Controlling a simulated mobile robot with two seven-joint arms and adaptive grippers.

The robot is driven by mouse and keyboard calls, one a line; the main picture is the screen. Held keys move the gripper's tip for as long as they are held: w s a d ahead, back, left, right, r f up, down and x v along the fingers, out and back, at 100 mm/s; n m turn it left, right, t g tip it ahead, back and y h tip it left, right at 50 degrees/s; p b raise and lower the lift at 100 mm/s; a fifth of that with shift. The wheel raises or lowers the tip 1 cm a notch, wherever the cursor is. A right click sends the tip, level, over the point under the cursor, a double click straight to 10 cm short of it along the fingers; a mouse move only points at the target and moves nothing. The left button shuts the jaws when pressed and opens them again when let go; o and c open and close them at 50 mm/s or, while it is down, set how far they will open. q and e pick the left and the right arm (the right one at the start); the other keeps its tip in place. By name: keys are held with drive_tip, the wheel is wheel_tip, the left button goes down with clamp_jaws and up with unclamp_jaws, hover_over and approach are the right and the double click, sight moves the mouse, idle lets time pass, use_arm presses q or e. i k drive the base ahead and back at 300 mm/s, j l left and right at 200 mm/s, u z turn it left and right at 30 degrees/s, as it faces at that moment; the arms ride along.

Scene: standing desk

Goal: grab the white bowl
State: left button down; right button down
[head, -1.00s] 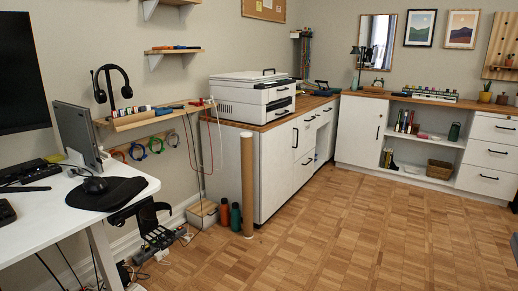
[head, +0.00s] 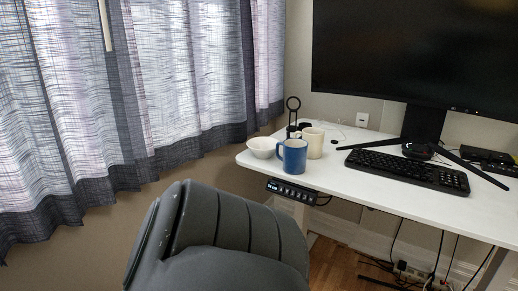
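The white bowl (head: 262,147) sits upright on the left front corner of the white standing desk (head: 350,187) in the head view. A blue mug (head: 293,156) stands just to its right and slightly in front. A cream mug (head: 313,141) stands behind the blue one. I cannot tell whether the bowl touches the blue mug. Neither of my grippers shows in the view.
A dark grey chair (head: 225,240) stands in front of the desk's left end. A black stand (head: 293,112) is behind the bowl. A keyboard (head: 405,171) and a large monitor (head: 420,50) are to the right. Curtains (head: 130,90) hang at the left.

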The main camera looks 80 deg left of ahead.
sight(263, 148)
drive_tip(key=u, duration=2.5)
